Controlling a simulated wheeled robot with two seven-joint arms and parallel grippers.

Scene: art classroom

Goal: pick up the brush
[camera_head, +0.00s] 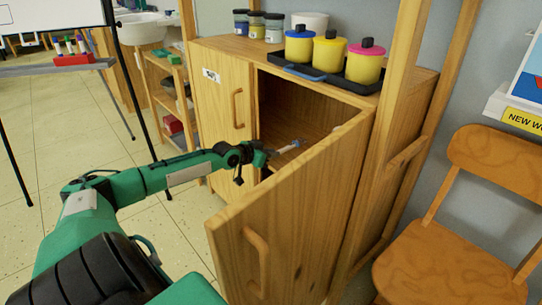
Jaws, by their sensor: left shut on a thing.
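My left gripper (268,154) is at the open front of a wooden cabinet (222,92), its arm coming in from the left. It is shut on a small thin brush (289,147), which points right and slightly up from the fingers. The brush shows a pale handle and a bluish tip, too small to make out in detail. Behind it is the cabinet's dark inside. My right gripper is not in view.
The cabinet's right door (292,222) stands wide open towards me; the left door (229,126) looks shut. A dark tray (318,76) with coloured pots is on top. A wooden chair (450,262) stands right, an easel (56,68) left. Floor is clear at lower left.

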